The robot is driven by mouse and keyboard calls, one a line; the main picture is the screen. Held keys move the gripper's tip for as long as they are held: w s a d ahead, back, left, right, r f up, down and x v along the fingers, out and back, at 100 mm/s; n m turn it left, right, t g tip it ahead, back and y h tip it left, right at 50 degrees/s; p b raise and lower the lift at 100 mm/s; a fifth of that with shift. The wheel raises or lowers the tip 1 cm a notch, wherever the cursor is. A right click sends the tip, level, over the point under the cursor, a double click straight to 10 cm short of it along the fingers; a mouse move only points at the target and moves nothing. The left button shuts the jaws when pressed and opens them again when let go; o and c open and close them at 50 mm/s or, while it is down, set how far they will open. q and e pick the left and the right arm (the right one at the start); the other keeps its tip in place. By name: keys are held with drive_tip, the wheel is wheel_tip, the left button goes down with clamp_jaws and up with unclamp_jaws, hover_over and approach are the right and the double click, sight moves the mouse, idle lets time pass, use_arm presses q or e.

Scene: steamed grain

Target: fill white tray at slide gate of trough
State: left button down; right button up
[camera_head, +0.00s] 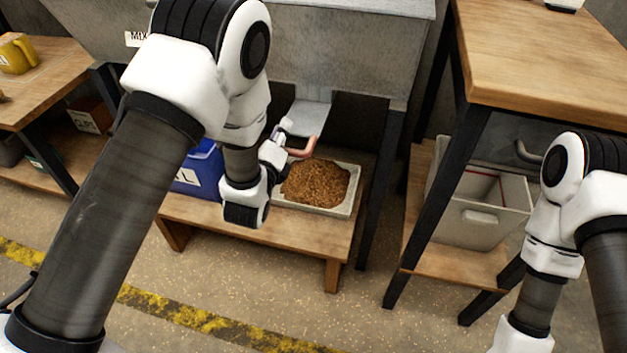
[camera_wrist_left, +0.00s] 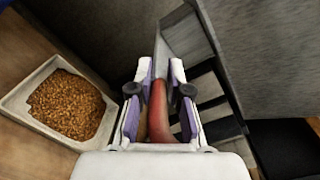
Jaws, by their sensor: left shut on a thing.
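The white tray (camera_head: 353,196) stands on the low wooden bench under the trough (camera_head: 345,45). A mound of brown grain (camera_head: 318,183) fills most of it. The tray also shows at the left of the left wrist view (camera_wrist_left: 45,133). The slide gate (camera_head: 303,116) is a pale metal plate below the trough, with a red handle (camera_head: 305,149). My left gripper (camera_head: 284,142) is shut on this handle, above the tray's back left part. In the left wrist view the red handle (camera_wrist_left: 184,115) lies between the fingers (camera_wrist_left: 158,98). My right gripper is out of view.
A blue bin (camera_head: 200,168) stands on the bench left of the tray, partly behind my left arm. A grey-white bin (camera_head: 480,215) sits on the right table's lower shelf. A yellow mug (camera_head: 17,53) is on the left table. The floor in front is open.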

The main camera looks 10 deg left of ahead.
use_arm(q)
drive_tip(key=shift+w+d, duration=0.1)
drive_tip(key=shift+d, duration=0.05)
drive_tip(key=c, duration=1)
unclamp_jaws()
drive_tip(key=shift+w, duration=0.1)
drive_tip(key=shift+c, duration=0.2)
drive_tip(key=shift+w+d+f, duration=0.1)
drive_tip(key=shift+d+f, duration=0.05)
drive_tip(key=shift+d, duration=0.05)
drive_tip(key=shift+a, duration=0.1)
drive_tip(key=shift+s, duration=0.2)
drive_tip(key=s, duration=1.1)
drive_tip(key=shift+s, duration=0.35)
